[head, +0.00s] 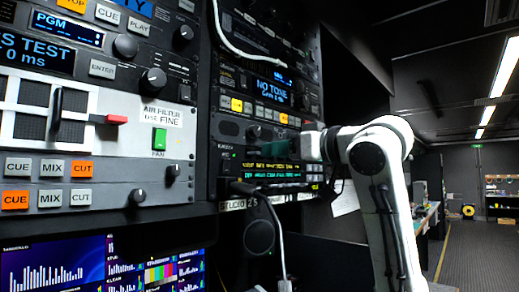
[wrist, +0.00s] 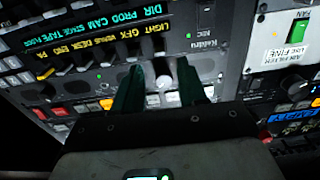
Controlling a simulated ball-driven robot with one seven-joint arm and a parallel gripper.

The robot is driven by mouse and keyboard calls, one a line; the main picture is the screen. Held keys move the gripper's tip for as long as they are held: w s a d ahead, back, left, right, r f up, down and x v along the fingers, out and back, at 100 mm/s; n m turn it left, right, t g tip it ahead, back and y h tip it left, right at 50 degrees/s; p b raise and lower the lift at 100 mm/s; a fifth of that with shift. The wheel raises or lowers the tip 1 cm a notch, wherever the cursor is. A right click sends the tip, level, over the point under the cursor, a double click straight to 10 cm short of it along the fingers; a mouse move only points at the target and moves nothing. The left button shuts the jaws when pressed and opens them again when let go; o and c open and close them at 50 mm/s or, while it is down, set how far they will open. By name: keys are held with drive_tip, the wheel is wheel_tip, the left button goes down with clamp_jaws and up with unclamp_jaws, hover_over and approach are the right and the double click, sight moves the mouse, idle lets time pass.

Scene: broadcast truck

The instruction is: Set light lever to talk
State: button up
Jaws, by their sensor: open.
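The intercom panel has a green and a yellow row of lettering, and the yellow row includes the word LIGHT (wrist: 153,34). In the head view my gripper (head: 287,151) is just above the panel's lettered strip (head: 268,170).
A cable hangs in front of the rack below the panel (head: 277,235). Monitors (head: 100,265) sit below. The aisle (head: 480,245) at right is open.

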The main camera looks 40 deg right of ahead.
sight(259, 153)
drive_tip(key=w+p, duration=0.1)
drive_tip(key=w, duration=0.4)
drive_tip(key=shift+w+a, duration=0.1)
drive_tip(key=shift+w, duration=0.3)
clamp_jaws()
